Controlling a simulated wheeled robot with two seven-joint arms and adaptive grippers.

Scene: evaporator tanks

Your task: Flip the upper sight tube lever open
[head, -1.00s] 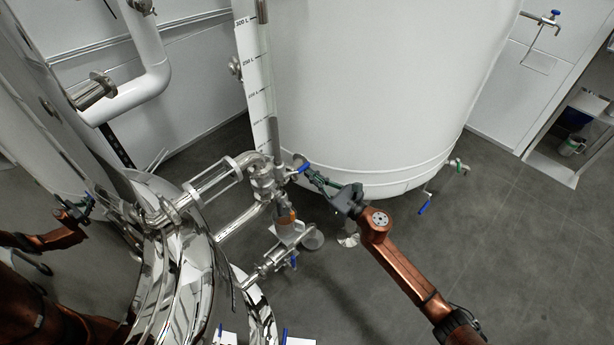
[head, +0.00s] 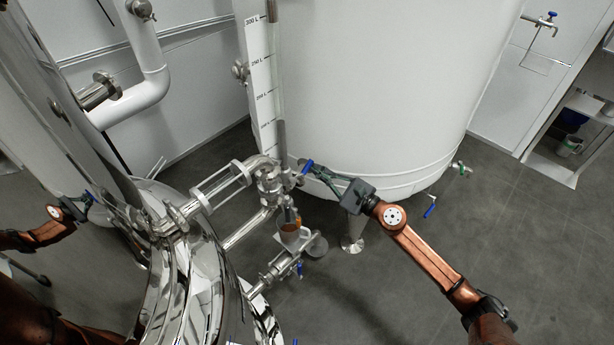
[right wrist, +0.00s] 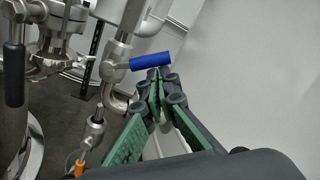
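The upper sight tube lever is a small blue handle (head: 307,167) on the valve at the foot of the sight tube (head: 280,120). In the right wrist view the blue handle (right wrist: 151,61) lies across, just beyond my fingertips. My right gripper (head: 308,168) reaches in from the right along the white tank's lower edge. In the right wrist view its green-padded fingers (right wrist: 158,76) meet at the tips with nothing between them. The tips are at or very near the handle; I cannot tell whether they touch.
The large white tank (head: 370,90) stands close behind my right gripper. Steel pipework (head: 225,183), a cup (head: 292,231) and a lower valve with a blue handle (head: 300,270) lie left of and below it. A shiny steel vessel (head: 190,270) fills the lower left. Open floor lies right.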

